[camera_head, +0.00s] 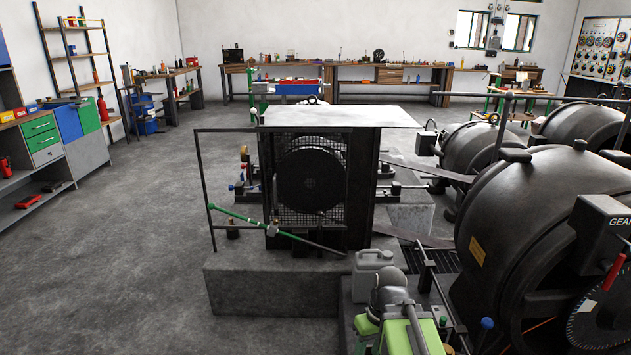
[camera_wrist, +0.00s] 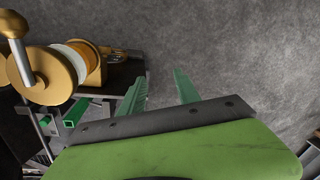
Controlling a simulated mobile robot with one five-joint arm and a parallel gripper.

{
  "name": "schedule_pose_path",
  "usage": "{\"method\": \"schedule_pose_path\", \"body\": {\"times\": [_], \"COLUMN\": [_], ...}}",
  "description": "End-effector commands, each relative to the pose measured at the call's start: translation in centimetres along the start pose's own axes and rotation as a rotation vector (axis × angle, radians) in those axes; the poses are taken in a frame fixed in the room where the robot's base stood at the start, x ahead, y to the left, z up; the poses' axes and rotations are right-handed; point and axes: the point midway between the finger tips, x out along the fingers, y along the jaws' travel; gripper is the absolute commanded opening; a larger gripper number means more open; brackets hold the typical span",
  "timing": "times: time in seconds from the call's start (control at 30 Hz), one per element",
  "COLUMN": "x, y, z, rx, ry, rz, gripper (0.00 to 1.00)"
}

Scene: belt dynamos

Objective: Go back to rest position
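My gripper (camera_wrist: 160,84) shows in the wrist view as two green fingers beyond a dark plate and a green housing. The fingers stand apart, with only grey floor and a dark edge seen between them. Nothing is held. A brass fitting with a round knob and discs (camera_wrist: 40,75) is close on the left of the wrist view, beside the fingers and apart from them. In the head view I cannot identify my gripper with certainty.
A caged machine (camera_head: 310,185) stands on a concrete block (camera_head: 265,290) in the head view. Large dark dynamos (camera_head: 520,220) fill the right. A grey canister (camera_head: 372,265) stands near the front. Shelves (camera_head: 85,70) line the left. Open floor (camera_head: 110,260) lies front left.

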Motion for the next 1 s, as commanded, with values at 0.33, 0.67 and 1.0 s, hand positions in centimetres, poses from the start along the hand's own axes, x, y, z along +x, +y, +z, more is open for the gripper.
{"method": "schedule_pose_path", "body": {"times": [0.33, 0.67, 1.0], "x": [-5.9, -17.5, -20.6], "y": [2.1, 0.5, 0.1], "z": [0.5, 0.4, 0.3], "rx": [0.37, 0.368, 0.368], "ry": [0.013, 0.013, 0.013], "rz": [0.14, 0.138, 0.138], "gripper": [0.39, 0.39, 0.39]}}
